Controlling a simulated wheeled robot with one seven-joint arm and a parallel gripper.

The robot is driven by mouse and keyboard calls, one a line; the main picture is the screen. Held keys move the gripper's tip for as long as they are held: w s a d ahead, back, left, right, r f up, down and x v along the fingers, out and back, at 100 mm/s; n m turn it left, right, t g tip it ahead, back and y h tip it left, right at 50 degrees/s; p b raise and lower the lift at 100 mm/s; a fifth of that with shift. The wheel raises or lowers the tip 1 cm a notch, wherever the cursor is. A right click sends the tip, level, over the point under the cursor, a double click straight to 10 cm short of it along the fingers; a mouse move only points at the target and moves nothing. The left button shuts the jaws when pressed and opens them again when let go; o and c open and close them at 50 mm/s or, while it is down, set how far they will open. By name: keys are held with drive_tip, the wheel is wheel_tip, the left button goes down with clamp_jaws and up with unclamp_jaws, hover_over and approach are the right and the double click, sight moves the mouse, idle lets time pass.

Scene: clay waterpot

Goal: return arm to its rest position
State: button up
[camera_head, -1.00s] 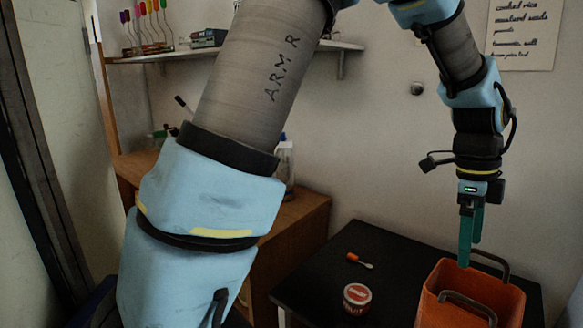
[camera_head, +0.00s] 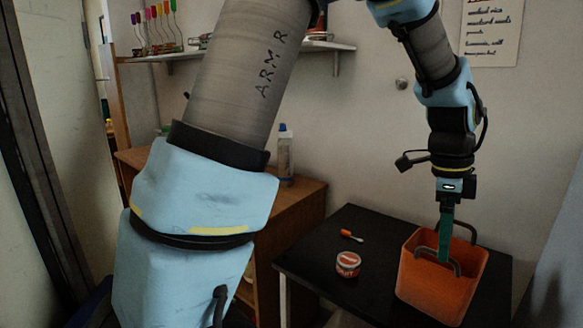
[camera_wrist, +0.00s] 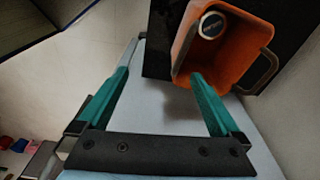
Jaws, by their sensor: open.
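My gripper (camera_head: 443,262) hangs from the arm at the right in the head view, fingers pointing down. The green fingers overlap the orange bin (camera_head: 440,294) there; whether the tips are inside it or in front of it I cannot tell. In the wrist view my gripper (camera_wrist: 160,72) is open, with its two fingers wide apart and nothing between them. The orange bin (camera_wrist: 237,70) shows past the right fingertip, with a round, pale object with a dark label (camera_wrist: 211,25) inside it.
The bin stands on a black table (camera_head: 372,226). A red and white tub (camera_head: 348,265) and an orange-handled tool (camera_head: 351,236) lie left of it. A wooden cabinet (camera_head: 295,215) with a bottle (camera_head: 285,158) and a wall shelf (camera_head: 240,49) are behind my arm.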

drive_tip(key=w+a+f+n+t+b, duration=0.1)
drive_tip(key=a+f+n, duration=0.3)
drive_tip(key=a+n, duration=0.4)
drive_tip(key=w+a+f+n+b, duration=0.2)
drive_tip(key=a+f+n+b, duration=0.2)
drive_tip(key=a+n, duration=0.4)
drive_tip(key=w+a+f+n+t+y+b, duration=0.1)
drive_tip(key=a+f+n, duration=0.3)
drive_tip(key=a, duration=1.5)
drive_tip(key=n+b, duration=0.1)
drive_tip(key=n, duration=0.2)
drive_tip(key=shift+w+a+n+t+b, duration=0.2)
drive_tip(key=shift+a+n+t+b, duration=0.1)
drive_tip(key=shift+n+b, duration=0.1)
